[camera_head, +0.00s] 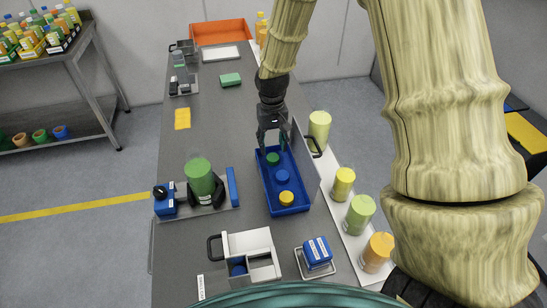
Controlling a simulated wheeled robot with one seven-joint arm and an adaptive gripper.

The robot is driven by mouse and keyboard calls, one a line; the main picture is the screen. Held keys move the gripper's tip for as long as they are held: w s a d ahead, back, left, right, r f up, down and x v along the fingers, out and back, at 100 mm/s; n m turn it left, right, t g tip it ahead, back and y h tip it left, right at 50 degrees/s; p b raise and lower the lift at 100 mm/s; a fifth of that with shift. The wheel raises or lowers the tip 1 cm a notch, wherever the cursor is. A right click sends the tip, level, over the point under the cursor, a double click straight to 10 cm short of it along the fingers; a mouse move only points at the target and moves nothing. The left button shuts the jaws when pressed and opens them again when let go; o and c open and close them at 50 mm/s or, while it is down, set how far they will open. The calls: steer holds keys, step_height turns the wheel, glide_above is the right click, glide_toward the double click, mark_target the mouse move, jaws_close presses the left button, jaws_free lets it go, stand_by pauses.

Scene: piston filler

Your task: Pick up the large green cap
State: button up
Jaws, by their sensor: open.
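A green cap (273,159) lies in the far end of a blue tray (289,210) on the grey table. A blue cap (282,177) and a yellow cap (286,199) lie in a row nearer in the same tray. My gripper (271,149) points down over the far end of the tray, its open fingers around or just above the green cap. I cannot tell whether the fingers touch it. Nothing is held.
A green bottle (200,177) stands in a holder left of the tray. Several capped containers stand along the right edge, including a yellow one (343,184). A white box (249,254) and a blue block (317,252) are in front. An orange bin (221,32) is at the back.

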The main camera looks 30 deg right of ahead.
mark_target(273, 156)
steer(key=shift+f+p, duration=0.95)
steer(key=shift+f, duration=1.65)
steer(key=shift+c, duration=0.3)
steer(key=c, duration=0.4)
